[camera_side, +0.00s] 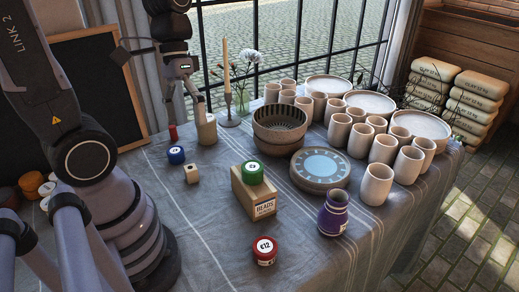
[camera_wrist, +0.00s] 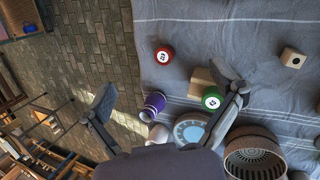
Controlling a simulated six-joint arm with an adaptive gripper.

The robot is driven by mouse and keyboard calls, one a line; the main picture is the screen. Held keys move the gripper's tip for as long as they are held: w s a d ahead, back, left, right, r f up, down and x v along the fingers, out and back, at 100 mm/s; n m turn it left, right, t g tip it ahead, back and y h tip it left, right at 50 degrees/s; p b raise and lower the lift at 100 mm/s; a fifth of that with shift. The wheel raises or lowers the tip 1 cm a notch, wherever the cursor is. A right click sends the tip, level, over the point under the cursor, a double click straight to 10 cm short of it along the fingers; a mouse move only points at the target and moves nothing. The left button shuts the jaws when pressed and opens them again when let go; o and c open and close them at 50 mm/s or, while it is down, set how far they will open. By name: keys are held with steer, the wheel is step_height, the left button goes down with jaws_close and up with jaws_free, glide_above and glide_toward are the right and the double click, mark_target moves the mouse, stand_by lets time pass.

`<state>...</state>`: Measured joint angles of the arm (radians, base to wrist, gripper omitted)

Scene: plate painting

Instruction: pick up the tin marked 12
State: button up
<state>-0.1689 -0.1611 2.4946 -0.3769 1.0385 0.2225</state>
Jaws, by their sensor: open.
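The red tin (camera_side: 265,250) has a white label that reads 12 with a sign before it. It stands upright on the grey cloth near the front of the table. It also shows in the wrist view (camera_wrist: 164,56), between my finger tips but well beyond them. My gripper (camera_side: 188,104) is at the back left of the table, above the cloth, far from the red tin. Its two fingers are spread wide in the wrist view (camera_wrist: 163,80), with nothing between them.
A green tin (camera_side: 253,172) sits on a beads box (camera_side: 253,205), and a blue tin (camera_side: 176,155) stands at the left. A wooden block (camera_side: 191,174), purple vase (camera_side: 333,215), plates (camera_side: 320,185) and bowls (camera_side: 280,145) stand around. Cups fill the right. Cloth around the red tin is clear.

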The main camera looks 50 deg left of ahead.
steer(key=w+d+f+n+g+h, duration=0.1)
steer(key=w+d+f+n+h, duration=0.1)
steer(key=f+n+h, duration=0.25)
steer(key=w+d+f+n+h, duration=0.2)
steer(key=f+n+h, duration=0.2)
steer(key=f+h, duration=0.2)
steer(key=n+t+h, duration=0.1)
steer(key=n+t, duration=1)
steer(key=n, duration=0.2)
glide_toward(262, 245)
step_height(262, 245, up, 7)
steer(key=w+d, duration=0.1)
steer(key=d, duration=0.1)
steer(key=f, duration=0.7)
steer(key=shift+w+d+f, duration=0.25)
steer(key=shift+d, duration=0.05)
steer(key=shift+x, duration=3.45)
steer(key=shift+r, duration=0.15)
steer(key=c, duration=1.3)
